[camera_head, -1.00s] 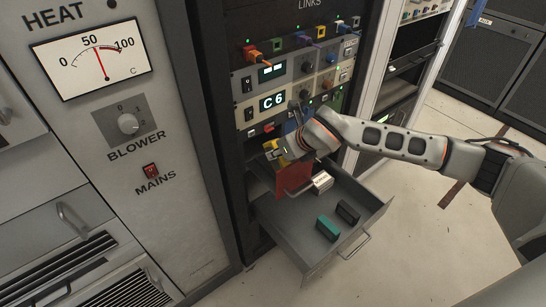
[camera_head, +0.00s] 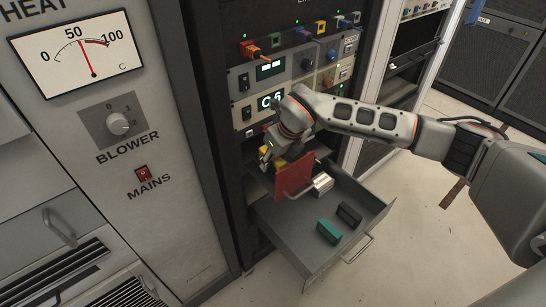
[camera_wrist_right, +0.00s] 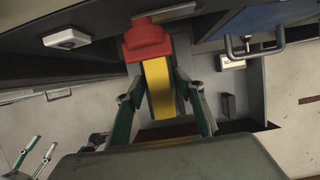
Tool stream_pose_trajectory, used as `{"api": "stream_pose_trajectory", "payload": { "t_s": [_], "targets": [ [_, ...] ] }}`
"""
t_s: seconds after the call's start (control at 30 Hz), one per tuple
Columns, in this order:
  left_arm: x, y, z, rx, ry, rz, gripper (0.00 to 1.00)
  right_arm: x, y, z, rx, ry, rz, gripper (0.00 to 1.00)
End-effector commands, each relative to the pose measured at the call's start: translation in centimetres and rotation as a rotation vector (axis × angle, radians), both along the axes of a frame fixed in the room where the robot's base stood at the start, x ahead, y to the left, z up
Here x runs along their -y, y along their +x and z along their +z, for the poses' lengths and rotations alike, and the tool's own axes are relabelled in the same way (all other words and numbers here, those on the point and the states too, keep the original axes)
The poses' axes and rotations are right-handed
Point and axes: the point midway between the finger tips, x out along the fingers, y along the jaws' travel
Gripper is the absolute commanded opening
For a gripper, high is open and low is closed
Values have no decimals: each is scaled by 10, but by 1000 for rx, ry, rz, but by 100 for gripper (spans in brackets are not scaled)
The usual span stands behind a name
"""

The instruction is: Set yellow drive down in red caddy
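The yellow drive (camera_wrist_right: 158,90) shows as an upright strip between the two fingertips of my right gripper (camera_wrist_right: 158,84) in the wrist view. The fingers close in on it from both sides. In the head view the right gripper (camera_head: 272,160) points down above the back left of the open drawer, with yellow (camera_head: 265,154) at its fingers. A bright red block (camera_wrist_right: 148,42) lies beyond the yellow strip. My left gripper is out of view.
The grey drawer (camera_head: 290,245) holds a white block (camera_head: 322,183), a teal block (camera_head: 328,231) and a dark block (camera_head: 348,213). Behind the gripper is the rack face with coloured plugs and a C6 display (camera_head: 270,101). The drawer's front has free room.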

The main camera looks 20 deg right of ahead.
Motion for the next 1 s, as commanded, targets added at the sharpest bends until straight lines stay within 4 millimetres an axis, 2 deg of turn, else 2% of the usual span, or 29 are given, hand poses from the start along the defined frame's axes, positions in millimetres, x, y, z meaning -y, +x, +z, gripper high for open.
{"api": "stream_pose_trajectory", "payload": {
  "t_s": [0.33,0.43,0.67,0.8,1.0],
  "targets": [
    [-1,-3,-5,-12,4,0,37,0,3,6,9,1,0,37],
    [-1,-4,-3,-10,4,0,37,1,2,14,13,1,0,37],
    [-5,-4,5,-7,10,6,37,6,-10,55,23,1,0,37],
    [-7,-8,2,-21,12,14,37,10,-21,82,23,1,0,37],
    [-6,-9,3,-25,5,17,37,14,-33,108,18,2,0,37]
  ]
}}
